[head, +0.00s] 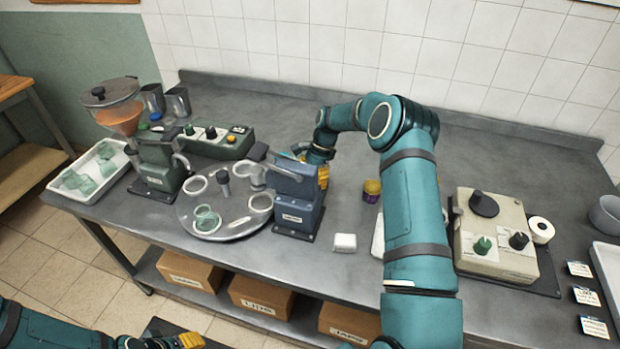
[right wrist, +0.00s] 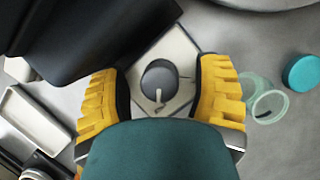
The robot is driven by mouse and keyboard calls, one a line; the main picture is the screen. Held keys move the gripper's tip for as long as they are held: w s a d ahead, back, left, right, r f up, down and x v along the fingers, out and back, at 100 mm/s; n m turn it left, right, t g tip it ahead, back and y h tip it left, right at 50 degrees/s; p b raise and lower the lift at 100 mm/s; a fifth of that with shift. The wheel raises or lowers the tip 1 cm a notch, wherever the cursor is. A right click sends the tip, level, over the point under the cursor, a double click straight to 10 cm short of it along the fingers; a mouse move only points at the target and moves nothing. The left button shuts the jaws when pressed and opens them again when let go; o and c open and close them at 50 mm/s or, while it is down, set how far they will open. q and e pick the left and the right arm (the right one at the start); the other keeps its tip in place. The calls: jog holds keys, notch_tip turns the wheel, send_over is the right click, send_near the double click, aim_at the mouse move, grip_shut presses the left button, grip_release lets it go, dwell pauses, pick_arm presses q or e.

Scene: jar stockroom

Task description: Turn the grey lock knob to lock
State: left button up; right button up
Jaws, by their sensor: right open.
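The grey lock knob (right wrist: 159,78) shows in the right wrist view as a round dark-grey cap with a small light pointer, on a pale diamond-shaped plate (right wrist: 180,50). My right gripper (right wrist: 164,92) is open, with one yellow finger on each side of the knob and a gap on both sides. I cannot tell how far above the knob the fingertips are. In the head view my right gripper (head: 323,172) is behind the blue-grey machine (head: 297,205), which hides the knob. My left gripper (head: 188,342) is at the bottom edge, away from the table; its opening is unclear.
A round turntable (head: 240,226) with rings stands left of the machine. A purple-yellow jar (head: 371,190) and white block (head: 345,242) stand to its right. The right wrist view shows a glass jar (right wrist: 268,104), a teal lid (right wrist: 303,73) and a dark body (right wrist: 90,40) close to the left finger.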

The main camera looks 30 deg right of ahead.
grip_shut()
jog(key=shift+n, duration=0.4)
jog(key=n+g+b, duration=0.1)
jog(key=n, duration=0.2)
jog(key=shift+f, duration=0.1)
jog(key=n+g, duration=0.1)
jog(key=n, duration=0.1)
jog(key=n+h+b, duration=0.1)
jog(key=n, duration=0.1)
jog(key=shift+a+n+g+h, duration=0.1)
jog(key=shift+n+g+h, duration=0.2)
jog(key=shift+g, duration=0.1)
jog(key=n, duration=0.2)
jog(key=n+g+h, duration=0.1)
jog(key=n, duration=0.1)
jog(key=shift+h+b, duration=0.3)
jog(key=shift+b, duration=0.05)
jog(key=n+h, duration=0.1)
jog(key=n, duration=0.4)
jog(key=shift+h, duration=0.4)
jog(key=shift+s+n, duration=0.1)
jog(key=shift+n, duration=0.2)
